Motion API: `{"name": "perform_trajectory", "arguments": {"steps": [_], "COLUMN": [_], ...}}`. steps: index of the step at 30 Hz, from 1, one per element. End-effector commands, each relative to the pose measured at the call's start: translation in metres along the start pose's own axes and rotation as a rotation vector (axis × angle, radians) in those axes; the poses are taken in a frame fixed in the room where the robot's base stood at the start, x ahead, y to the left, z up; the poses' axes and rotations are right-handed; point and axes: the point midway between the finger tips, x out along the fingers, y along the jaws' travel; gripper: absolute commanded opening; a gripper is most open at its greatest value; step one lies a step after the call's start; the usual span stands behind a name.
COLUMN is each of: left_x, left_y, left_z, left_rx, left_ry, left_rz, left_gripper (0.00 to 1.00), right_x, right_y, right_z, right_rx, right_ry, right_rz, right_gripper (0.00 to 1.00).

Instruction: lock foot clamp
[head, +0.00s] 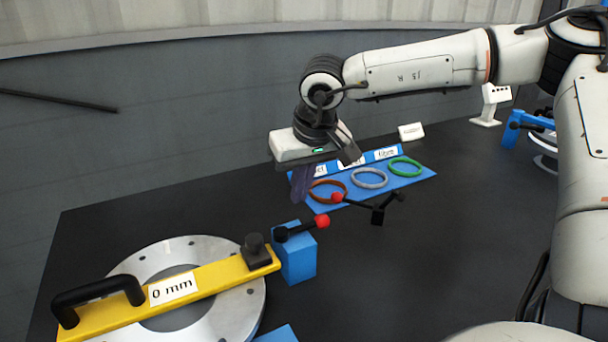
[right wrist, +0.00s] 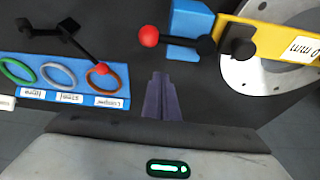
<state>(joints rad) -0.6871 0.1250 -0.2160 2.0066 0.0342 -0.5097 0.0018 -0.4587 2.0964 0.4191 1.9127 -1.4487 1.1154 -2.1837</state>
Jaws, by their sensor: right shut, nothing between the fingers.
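Two black levers with red ball knobs are in view; I cannot tell which one is the foot clamp. One lever (head: 297,230) sits at the blue block (head: 298,262), its red knob pointing right; it also shows in the right wrist view (right wrist: 180,42). The other lever (head: 358,203) runs from a black bracket (head: 378,215) on the table, its red knob at the left end; it also shows in the right wrist view (right wrist: 86,47). My right gripper (head: 300,190) is shut and empty, pointing down above the table behind both levers. In the right wrist view, its fingers (right wrist: 161,95) touch neither. My left gripper is not in view.
A yellow bar (head: 215,277) with a black handle and a "0 mm" label lies across the metal flange ring (head: 235,318). A blue tray (head: 425,176) holds orange, grey and green rings near my right gripper. The dark table is clear at front right.

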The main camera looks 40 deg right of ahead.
Motion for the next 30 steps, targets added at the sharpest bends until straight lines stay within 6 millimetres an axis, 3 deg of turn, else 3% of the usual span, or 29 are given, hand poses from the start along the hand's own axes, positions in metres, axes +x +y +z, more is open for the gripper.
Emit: {"name": "perform_trajectory", "arguments": {"steps": [3,13,30], "left_x": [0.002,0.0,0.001], "left_y": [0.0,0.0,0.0], "left_z": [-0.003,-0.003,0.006], "left_rx": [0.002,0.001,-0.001], "left_ry": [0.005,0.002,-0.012], "left_rz": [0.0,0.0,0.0], "left_gripper": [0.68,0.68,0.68], "right_x": [0.018,0.01,0.009], "right_y": [0.0,0.0,0.005], "right_z": [0.003,0.037,0.041], "right_rx": [-0.001,0.0,0.029], "right_ry": [-0.003,0.001,0.001], "right_rz": [-0.001,-0.002,0.009], "right_gripper": [0.0,0.0,0.0]}}
